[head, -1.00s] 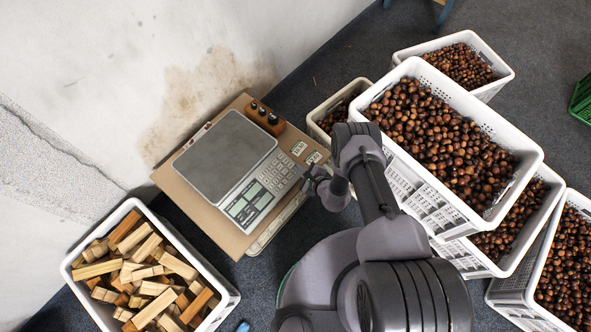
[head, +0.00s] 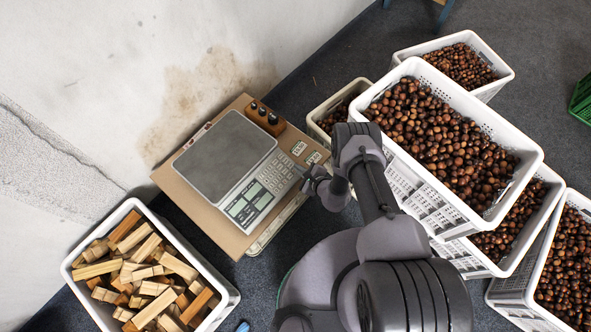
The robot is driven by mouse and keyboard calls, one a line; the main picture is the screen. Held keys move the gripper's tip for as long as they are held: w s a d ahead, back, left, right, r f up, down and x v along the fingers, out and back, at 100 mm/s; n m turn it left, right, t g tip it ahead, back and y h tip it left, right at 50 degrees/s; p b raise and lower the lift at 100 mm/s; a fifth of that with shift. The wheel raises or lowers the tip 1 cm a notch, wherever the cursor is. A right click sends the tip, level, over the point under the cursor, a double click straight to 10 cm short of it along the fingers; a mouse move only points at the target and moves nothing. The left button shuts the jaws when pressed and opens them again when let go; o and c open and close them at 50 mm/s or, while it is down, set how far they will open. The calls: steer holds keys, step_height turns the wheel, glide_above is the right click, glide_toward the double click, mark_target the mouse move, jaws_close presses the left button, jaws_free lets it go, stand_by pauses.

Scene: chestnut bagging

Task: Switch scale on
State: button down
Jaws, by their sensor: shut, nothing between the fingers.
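The scale (head: 226,157) has a flat grey weighing plate and a white front panel with a keypad (head: 272,179) and a greenish display (head: 249,203). The plate is empty. I cannot read whether the display is lit. The scale sits on a brown cardboard-coloured board (head: 206,217). My gripper (head: 305,182) is shut and empty, just right of the keypad at the panel's right edge. Whether it touches the scale cannot be told from this view.
A wooden block with dark knobs (head: 265,118) stands behind the scale. White crates of chestnuts (head: 527,172) are stacked close on the right, beside my arm. A white crate of wood pieces (head: 226,295) stands at lower left. A pale wall (head: 110,70) rises behind.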

stand_by(0.4)
steer(key=shift+a+f, duration=0.15)
steer(key=shift+f, duration=0.25)
steer(key=shift+w+f, duration=0.15)
steer(key=shift+f, duration=0.15)
stand_by(0.4)
steer(key=shift+r, duration=0.1)
steer(key=shift+r+p, duration=0.65)
steer(key=r+p, duration=0.1)
steer(key=s+d+r+p, duration=0.1)
steer(key=r+p, duration=0.2)
steer(key=shift+s+d+r, duration=0.15)
steer(key=shift+d+r, duration=0.1)
steer(key=shift+r, duration=0.1)
